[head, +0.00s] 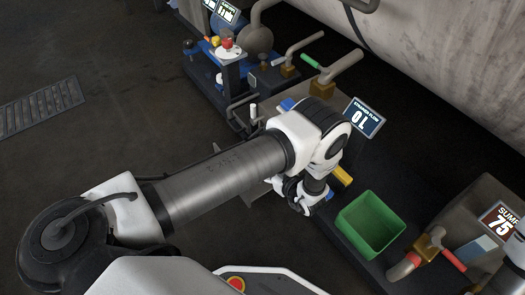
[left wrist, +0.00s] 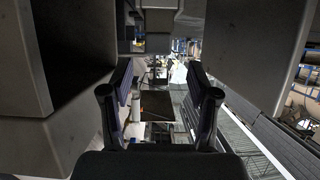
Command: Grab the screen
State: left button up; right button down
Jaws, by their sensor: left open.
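A small display screen (head: 364,118) with a blue face reading 0 L stands just right of my left wrist in the head view. A second display (head: 500,221), reading SUMP 75, is at the right edge. I cannot tell which screen the task means. My left gripper (head: 309,196) points down beside the green bin, partly hidden by its own wrist. In the left wrist view its two fingers (left wrist: 160,92) are apart, with nothing gripped between them. A brown flat panel (left wrist: 157,106) shows beyond the fingers; I cannot tell what it is.
An open, empty green bin (head: 370,226) stands right of my left gripper. A yellow block (head: 342,175) lies close to the wrist. A valve with a red handle (head: 430,243) is at lower right. A large grey cylinder (head: 430,65) spans the upper right. Floor at left is clear around a grate (head: 40,107).

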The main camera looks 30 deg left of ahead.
pick_arm(q)
jog(key=b+x, duration=0.2)
jog(key=x, duration=0.2)
jog(key=b+x, duration=0.3)
jog(key=x, duration=0.1)
jog(key=shift+d+f, duration=0.15)
jog(key=shift+f, duration=0.1)
jog(key=shift+w+a, duration=0.15)
jog(key=shift+a, duration=0.1)
jog(key=shift+r, duration=0.15)
pick_arm(e)
jog(key=f, duration=0.5)
jog(key=shift+w+f, duration=0.2)
jog(key=shift+w, duration=0.2)
pick_arm(q)
grip_shut()
